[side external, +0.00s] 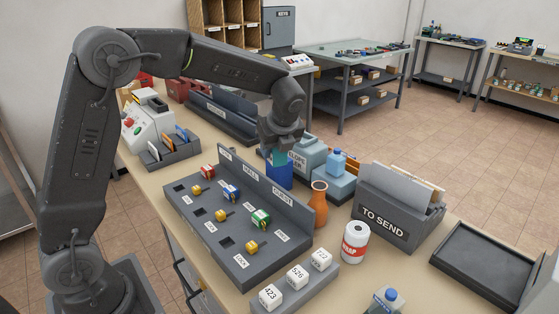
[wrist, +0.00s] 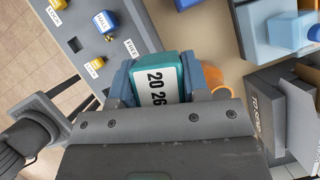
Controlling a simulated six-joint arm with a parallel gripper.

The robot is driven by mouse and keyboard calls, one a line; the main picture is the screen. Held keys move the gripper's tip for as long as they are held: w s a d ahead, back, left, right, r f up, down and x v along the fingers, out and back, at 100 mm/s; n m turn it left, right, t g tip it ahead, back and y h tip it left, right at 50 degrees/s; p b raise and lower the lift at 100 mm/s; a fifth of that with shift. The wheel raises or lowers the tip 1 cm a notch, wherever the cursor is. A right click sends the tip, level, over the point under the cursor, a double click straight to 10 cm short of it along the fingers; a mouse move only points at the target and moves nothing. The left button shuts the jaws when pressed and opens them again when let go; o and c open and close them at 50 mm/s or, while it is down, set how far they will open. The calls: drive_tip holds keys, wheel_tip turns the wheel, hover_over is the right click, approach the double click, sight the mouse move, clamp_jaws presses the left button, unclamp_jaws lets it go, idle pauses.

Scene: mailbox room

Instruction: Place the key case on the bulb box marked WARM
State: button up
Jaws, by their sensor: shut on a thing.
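My gripper (side external: 279,150) is shut on a teal block with a white label reading "20 26", which fills the space between the jaws in the wrist view (wrist: 160,80). In the side view only a little of the teal block (side external: 278,157) shows, just above a blue box (side external: 279,175) behind the grey slotted board. I cannot tell from its label whether the held block is the key case. No marking WARM is readable in either view, so I cannot pick out the bulb box. Whether the held block touches the blue box cannot be told.
The grey slotted board (side external: 240,262) holds small coloured and yellow pieces, with an upright back panel. An orange vase (side external: 317,205), a white WRAP roll (side external: 355,243) and the TO SEND holder (side external: 385,222) stand to the right. A dark tray (side external: 488,262) lies at the far right.

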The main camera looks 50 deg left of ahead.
drive_tip(key=a+r+m, duration=0.1)
drive_tip(key=a+r, duration=0.1)
drive_tip(key=a, duration=0.6)
drive_tip(key=a+r, duration=0.3)
drive_tip(key=a, duration=0.6)
drive_tip(key=shift+t, duration=0.3)
drive_tip(key=w+d+f, duration=0.3)
drive_tip(key=w+d, duration=0.1)
drive_tip(key=w+d+f, duration=0.4)
drive_tip(key=shift+w+d+f, duration=0.15)
drive_tip(key=shift+d, duration=0.1)
drive_tip(key=shift+f, duration=1.95)
drive_tip(key=shift+f, duration=0.1)
drive_tip(key=o, duration=1)
drive_tip(key=shift+c, duration=0.2)
